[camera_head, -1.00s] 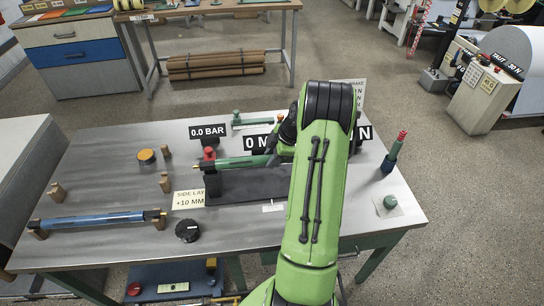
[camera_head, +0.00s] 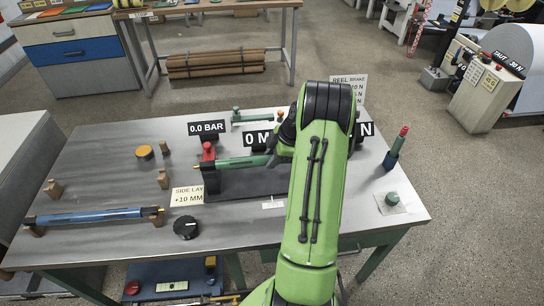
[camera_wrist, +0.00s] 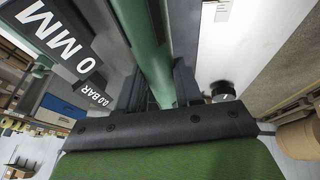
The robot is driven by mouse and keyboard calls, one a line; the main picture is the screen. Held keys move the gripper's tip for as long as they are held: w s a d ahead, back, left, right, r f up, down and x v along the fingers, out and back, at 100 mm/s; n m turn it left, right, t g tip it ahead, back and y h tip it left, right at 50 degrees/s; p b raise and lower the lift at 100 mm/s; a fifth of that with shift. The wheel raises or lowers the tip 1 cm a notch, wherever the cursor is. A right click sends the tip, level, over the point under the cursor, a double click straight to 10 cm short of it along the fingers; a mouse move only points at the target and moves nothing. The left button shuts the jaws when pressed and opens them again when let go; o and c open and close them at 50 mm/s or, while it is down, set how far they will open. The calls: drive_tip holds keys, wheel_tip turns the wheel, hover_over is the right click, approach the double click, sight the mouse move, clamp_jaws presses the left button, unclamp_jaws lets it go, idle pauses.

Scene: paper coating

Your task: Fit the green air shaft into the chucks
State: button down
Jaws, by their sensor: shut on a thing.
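The green air shaft (camera_head: 240,162) lies level above the dark chuck stand (camera_head: 248,182) on the table. Its left end, with a brass-coloured tip, is at the left chuck with the red top (camera_head: 208,153). I cannot tell whether it is seated there. My gripper (camera_wrist: 160,92) is shut on the shaft, which runs between its fingers in the wrist view (camera_wrist: 150,45). In the head view my arm hides the shaft's right end and the right chuck.
A blue shaft (camera_head: 95,216) rests on wooden supports at the table's left. The "0.0 BAR" sign (camera_head: 206,128) is behind the left chuck.

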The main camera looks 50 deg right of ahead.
drive_tip(key=shift+f+b, duration=0.8)
drive_tip(key=shift+f, duration=0.1)
drive_tip(key=c, duration=0.7)
unclamp_jaws()
drive_tip(key=shift+o, duration=0.2)
drive_tip(key=p+v, duration=0.3)
drive_tip(key=v, duration=1.3)
drive_tip(key=shift+w+a, duration=0.1)
drive_tip(key=shift+a, duration=0.05)
